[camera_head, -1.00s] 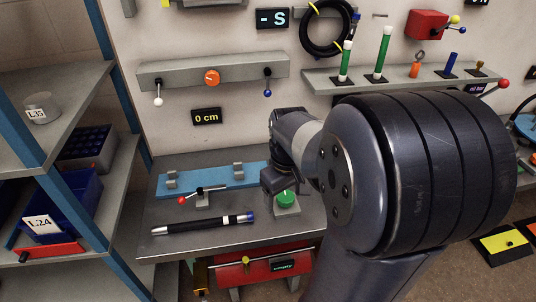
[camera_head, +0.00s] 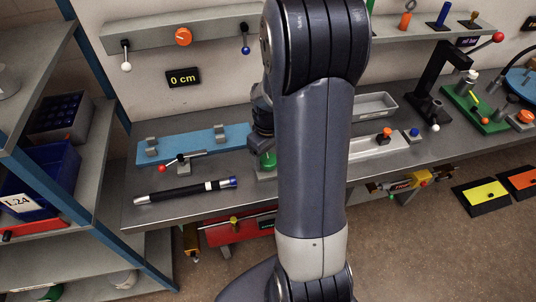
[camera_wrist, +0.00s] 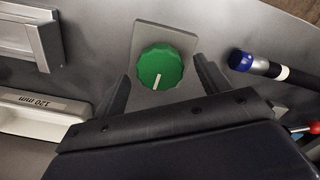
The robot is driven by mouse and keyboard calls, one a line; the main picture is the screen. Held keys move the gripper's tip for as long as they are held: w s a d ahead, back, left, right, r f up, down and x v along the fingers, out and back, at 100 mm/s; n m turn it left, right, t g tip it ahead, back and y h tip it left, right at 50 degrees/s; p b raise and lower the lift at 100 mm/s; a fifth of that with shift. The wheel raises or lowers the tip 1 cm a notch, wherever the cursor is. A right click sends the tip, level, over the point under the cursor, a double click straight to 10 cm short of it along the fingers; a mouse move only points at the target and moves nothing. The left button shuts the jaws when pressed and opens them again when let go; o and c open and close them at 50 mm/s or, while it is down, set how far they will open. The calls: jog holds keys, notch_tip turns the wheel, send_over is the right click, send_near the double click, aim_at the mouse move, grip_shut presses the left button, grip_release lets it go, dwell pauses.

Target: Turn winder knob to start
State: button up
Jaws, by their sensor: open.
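A green ribbed knob (camera_wrist: 159,67) with a white pointer line sits on a grey plate in the wrist view. Its line points down toward my gripper in that picture. My gripper (camera_wrist: 162,80) is open, with one finger on each side of the knob; I cannot tell whether they touch it. In the head view the green knob (camera_head: 268,159) shows on the bench, partly hidden by my arm. My gripper (camera_head: 261,138) is just above it there.
A red-tipped lever (camera_head: 182,163) and a blue rail (camera_head: 193,144) are left of the knob. An orange wall knob (camera_head: 183,37) and a "0 cm" display (camera_head: 184,77) are above.

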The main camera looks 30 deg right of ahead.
jog(key=shift+f, duration=0.35)
jog(key=shift+c, duration=0.3)
jog(key=c, duration=0.9)
